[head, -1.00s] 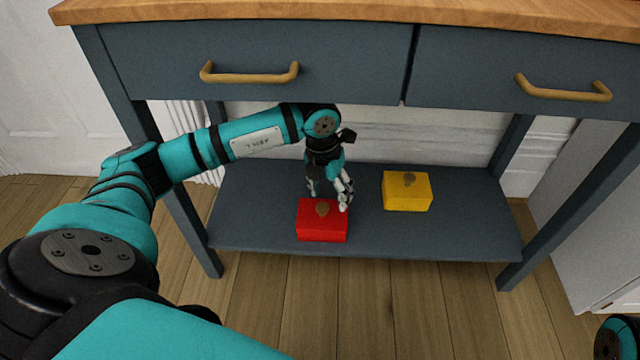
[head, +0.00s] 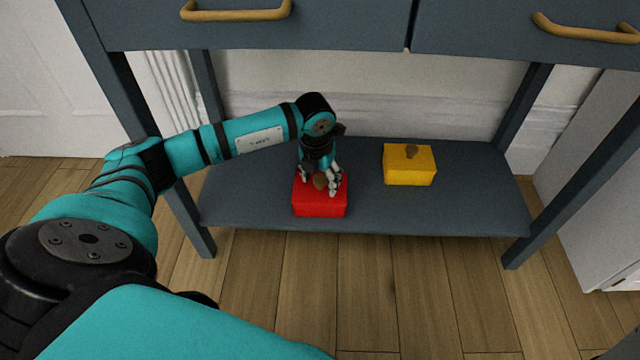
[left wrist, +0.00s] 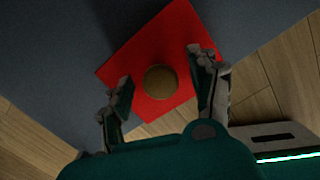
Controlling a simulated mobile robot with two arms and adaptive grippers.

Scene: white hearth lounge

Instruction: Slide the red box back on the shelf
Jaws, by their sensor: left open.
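The red box (head: 320,205) sits on the lower shelf (head: 250,205) of the blue-grey table, close to the shelf's front edge, with a round brown knob on top. My left gripper (head: 320,186) is at the top of the box, its open fingers on either side of the knob. In the left wrist view, the open left gripper (left wrist: 163,90) has one finger on each side of the brown knob (left wrist: 160,82), with gaps between. My right gripper is not in view.
A yellow box (head: 409,168) with a brown knob stands on the shelf to the right of the red box. Table legs bound the shelf at both sides, and drawers with brass handles (head: 236,13) hang above. Shelf space behind the red box looks clear.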

